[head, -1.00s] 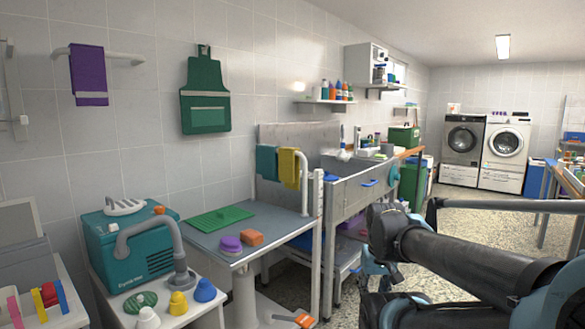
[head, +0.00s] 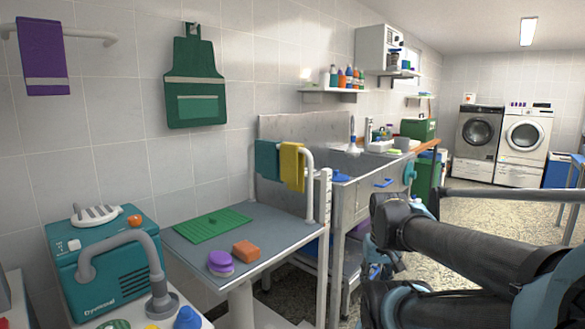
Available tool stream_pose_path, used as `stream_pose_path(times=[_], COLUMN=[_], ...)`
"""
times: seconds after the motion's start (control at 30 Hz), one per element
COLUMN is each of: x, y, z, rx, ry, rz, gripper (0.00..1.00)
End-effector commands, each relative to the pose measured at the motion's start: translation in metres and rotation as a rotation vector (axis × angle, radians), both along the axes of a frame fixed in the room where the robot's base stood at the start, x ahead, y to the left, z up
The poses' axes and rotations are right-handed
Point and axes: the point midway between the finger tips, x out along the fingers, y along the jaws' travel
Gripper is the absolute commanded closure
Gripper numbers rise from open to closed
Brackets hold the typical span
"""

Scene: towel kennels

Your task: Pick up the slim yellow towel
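The slim yellow towel (head: 291,167) hangs over a white rail at the right end of the grooming table. A teal towel (head: 267,160) hangs on the same rail just to its left. My arm crosses the right foreground, well to the right of the towel and apart from it. My gripper's fingers cannot be made out in this view.
The grey grooming table (head: 258,243) holds a green mat (head: 212,225), an orange block (head: 246,250) and a purple sponge (head: 220,262). A teal dryer (head: 108,265) stands at left. A metal tub (head: 362,190) is behind the rail.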

Motion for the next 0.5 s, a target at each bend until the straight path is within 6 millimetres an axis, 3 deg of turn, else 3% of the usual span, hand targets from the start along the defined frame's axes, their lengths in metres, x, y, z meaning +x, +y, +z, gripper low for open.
stream_pose_path(times=[0.03, 0.13, 0.17, 0.37, 0.5], x=[0.0, -0.005, -0.002, 0.042, 0.089], y=[0.0, 0.003, 0.005, 0.032, 0.057], z=[0.0, 0.009, 0.012, 0.054, 0.096], rx=[0.001, 0.011, 0.019, 0.113, 0.202], ry=[0.0, -0.016, -0.018, -0.066, -0.134], rz=[0.0, 0.013, 0.023, 0.147, 0.273], gripper=[0.55, 0.33, 0.3, 0.3, 0.3])
